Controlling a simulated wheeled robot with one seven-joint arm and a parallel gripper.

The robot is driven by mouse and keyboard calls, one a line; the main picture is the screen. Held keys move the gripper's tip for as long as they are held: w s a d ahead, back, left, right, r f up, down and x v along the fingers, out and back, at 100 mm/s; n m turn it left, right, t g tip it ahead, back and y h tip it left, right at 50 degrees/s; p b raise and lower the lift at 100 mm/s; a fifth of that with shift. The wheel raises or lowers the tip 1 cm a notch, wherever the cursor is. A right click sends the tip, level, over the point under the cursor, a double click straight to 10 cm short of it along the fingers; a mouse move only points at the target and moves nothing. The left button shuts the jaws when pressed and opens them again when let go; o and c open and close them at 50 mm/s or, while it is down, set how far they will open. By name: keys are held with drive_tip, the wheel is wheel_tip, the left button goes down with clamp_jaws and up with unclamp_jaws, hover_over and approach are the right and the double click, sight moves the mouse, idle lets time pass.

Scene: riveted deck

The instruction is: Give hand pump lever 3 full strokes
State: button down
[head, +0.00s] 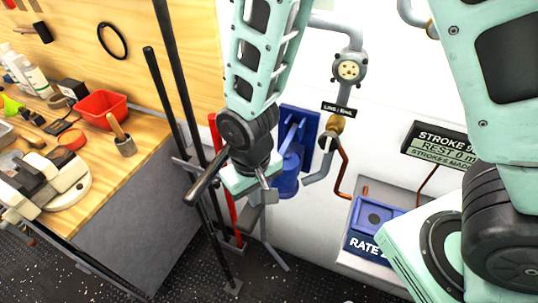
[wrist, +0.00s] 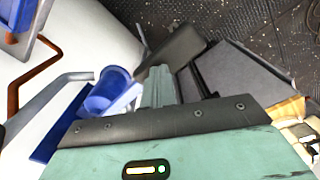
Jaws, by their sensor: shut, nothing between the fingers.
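The blue hand pump (head: 287,172) is fixed to the white wall, partly hidden behind my arm. It also shows in the wrist view as a blue cylinder (wrist: 108,92) with a pale bar beside it. A dark grey bar (head: 207,176), which looks like the lever's grip, slants just left of my gripper. In the wrist view a dark block (wrist: 178,48) stands at the fingertips. My gripper (head: 262,190) is shut and empty, pointing down in front of the pump. I cannot tell whether its fingers touch the lever.
A display (head: 440,147) with stroke text, partly hidden by my arm, and a blue box (head: 372,222) are at right. Grey pipes (head: 345,85) run above the pump. A wooden workbench (head: 130,165) with tools, a red bin (head: 101,108) and dark poles (head: 165,85) is at left.

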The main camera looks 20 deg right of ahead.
wheel_tip(320, 180, up, 9)
drive_tip(key=p, duration=0.6)
drive_tip(key=shift+f+p, duration=0.15)
drive_tip(key=shift+p, duration=0.2)
wheel_tip(320, 180, down, 12)
drive_tip(key=b, duration=0.8)
drive_tip(key=shift+b, duration=0.4)
wheel_tip(320, 180, up, 12)
drive_tip(key=p, duration=1)
wheel_tip(320, 180, down, 12)
drive_tip(key=b, duration=0.8)
drive_tip(key=shift+b, duration=0.4)
wheel_tip(320, 180, up, 12)
drive_tip(key=p, duration=1)
